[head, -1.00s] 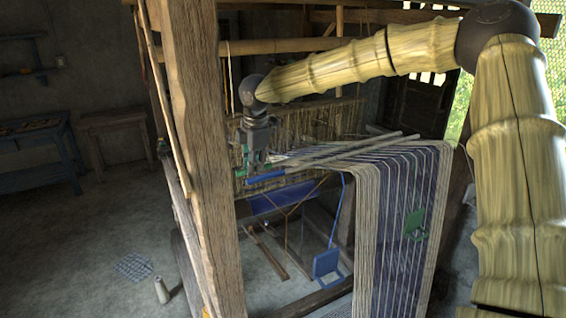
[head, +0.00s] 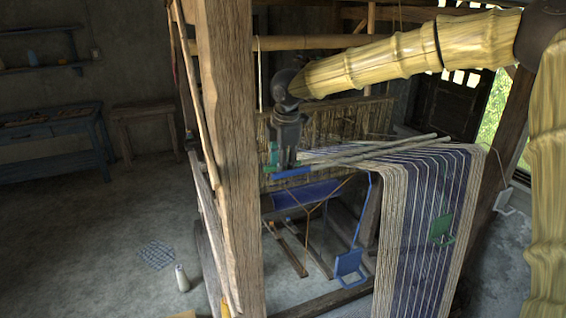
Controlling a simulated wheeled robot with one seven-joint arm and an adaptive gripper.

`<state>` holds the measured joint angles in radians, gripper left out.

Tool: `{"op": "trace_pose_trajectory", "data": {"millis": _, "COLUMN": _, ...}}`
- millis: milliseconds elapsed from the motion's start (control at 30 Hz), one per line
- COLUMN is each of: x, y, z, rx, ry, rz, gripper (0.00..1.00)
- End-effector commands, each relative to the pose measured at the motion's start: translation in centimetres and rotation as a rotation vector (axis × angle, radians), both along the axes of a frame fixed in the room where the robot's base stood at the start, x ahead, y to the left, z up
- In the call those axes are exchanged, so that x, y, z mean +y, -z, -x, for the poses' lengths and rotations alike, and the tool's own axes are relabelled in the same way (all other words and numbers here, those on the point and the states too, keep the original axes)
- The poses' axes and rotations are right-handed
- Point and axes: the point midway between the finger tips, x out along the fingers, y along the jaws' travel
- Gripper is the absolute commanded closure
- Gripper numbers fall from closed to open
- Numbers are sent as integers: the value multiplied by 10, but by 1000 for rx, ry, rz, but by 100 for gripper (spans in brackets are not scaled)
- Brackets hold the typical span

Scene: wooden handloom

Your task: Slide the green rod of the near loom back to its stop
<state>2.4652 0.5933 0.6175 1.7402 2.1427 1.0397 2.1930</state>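The loom's striped warp (head: 425,200) hangs over its front at the right, behind a tall wooden post (head: 228,150). My gripper (head: 285,160) points down beside the left end of the warp. A small green part (head: 272,157), perhaps the green rod's end, shows at the gripper's left edge. A short blue bar (head: 292,173) lies just below the gripper. The gripper hides most of the green part, and its fingers are too dark and small to read. I cannot tell whether it touches the green part. The rod's stop cannot be made out.
Pale sticks (head: 375,147) cross the warp's top. A bamboo beam (head: 315,43) runs above. Open floor (head: 110,220) lies left, with a pale bottle (head: 182,278).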

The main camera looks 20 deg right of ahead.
Motion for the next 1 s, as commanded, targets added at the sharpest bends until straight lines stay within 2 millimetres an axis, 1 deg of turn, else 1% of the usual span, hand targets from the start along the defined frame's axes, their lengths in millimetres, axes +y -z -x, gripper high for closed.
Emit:
{"op": "trace_pose_trajectory", "data": {"millis": 133, "x": -1, "y": -4, "z": 0, "rx": -2, "ry": 1, "rz": 0, "gripper": 63}}
{"op": "trace_pose_trajectory", "data": {"millis": 233, "x": -1, "y": -13, "z": 1, "rx": -4, "ry": 1, "rz": -1, "gripper": 63}}
{"op": "trace_pose_trajectory", "data": {"millis": 367, "x": -1, "y": -33, "z": 5, "rx": -5, "ry": 1, "rz": 0, "gripper": 63}}
{"op": "trace_pose_trajectory", "data": {"millis": 600, "x": -1, "y": -76, "z": 14, "rx": -4, "ry": 0, "rz": 1, "gripper": 63}}
{"op": "trace_pose_trajectory", "data": {"millis": 700, "x": -1, "y": -92, "z": 17, "rx": -3, "ry": 0, "rz": 0, "gripper": 63}}
{"op": "trace_pose_trajectory", "data": {"millis": 833, "x": -1, "y": -107, "z": 20, "rx": -3, "ry": 0, "rz": 0, "gripper": 63}}
{"op": "trace_pose_trajectory", "data": {"millis": 1000, "x": -1, "y": -116, "z": 23, "rx": 0, "ry": 0, "rz": 0, "gripper": 63}}
